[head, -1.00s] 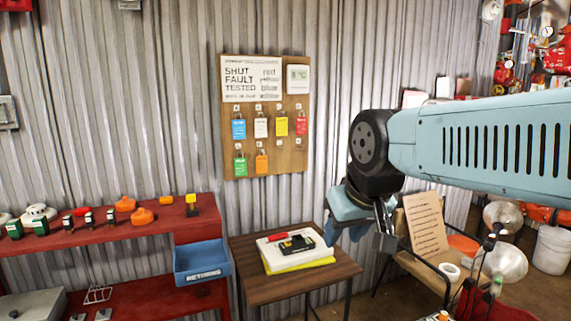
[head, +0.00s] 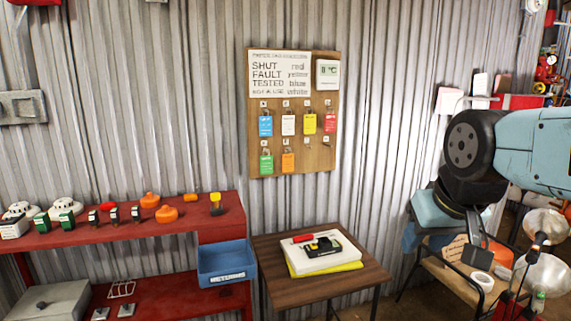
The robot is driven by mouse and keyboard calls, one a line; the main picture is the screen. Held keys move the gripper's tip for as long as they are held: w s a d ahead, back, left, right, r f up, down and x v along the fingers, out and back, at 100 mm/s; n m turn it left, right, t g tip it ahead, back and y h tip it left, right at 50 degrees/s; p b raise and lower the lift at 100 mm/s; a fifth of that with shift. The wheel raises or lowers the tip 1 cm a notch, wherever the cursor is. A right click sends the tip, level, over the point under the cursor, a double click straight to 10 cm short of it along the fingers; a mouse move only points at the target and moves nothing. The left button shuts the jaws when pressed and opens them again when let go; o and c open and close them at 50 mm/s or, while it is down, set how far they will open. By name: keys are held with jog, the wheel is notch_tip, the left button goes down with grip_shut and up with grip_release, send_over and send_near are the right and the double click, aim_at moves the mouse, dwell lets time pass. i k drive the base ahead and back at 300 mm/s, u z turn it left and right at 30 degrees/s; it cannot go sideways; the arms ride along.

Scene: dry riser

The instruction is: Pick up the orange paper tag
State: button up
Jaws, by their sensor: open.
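The orange paper tag (head: 288,162) hangs from a hook in the lower row of a wooden board (head: 322,160) on the corrugated wall. A green tag (head: 266,164) hangs just left of it. Blue (head: 265,126), white (head: 288,125), yellow (head: 309,124) and red (head: 330,123) tags hang in the row above. My gripper (head: 474,245) is at the right of the head view, pointing down, well to the right of the board and lower than the tag. It is open and apart from every tag; its fingertips are only partly visible.
A small wooden table (head: 290,284) with a white and yellow stack (head: 325,255) stands below the board. A red shelf (head: 130,234) with detectors and a blue returns bin (head: 226,264) is at the left. A chair (head: 452,272) and lamps (head: 545,226) are at the right.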

aim_at(287, 159)
jog(key=z, duration=0.35)
jog(key=i, duration=1.05)
jog(key=u, duration=0.35)
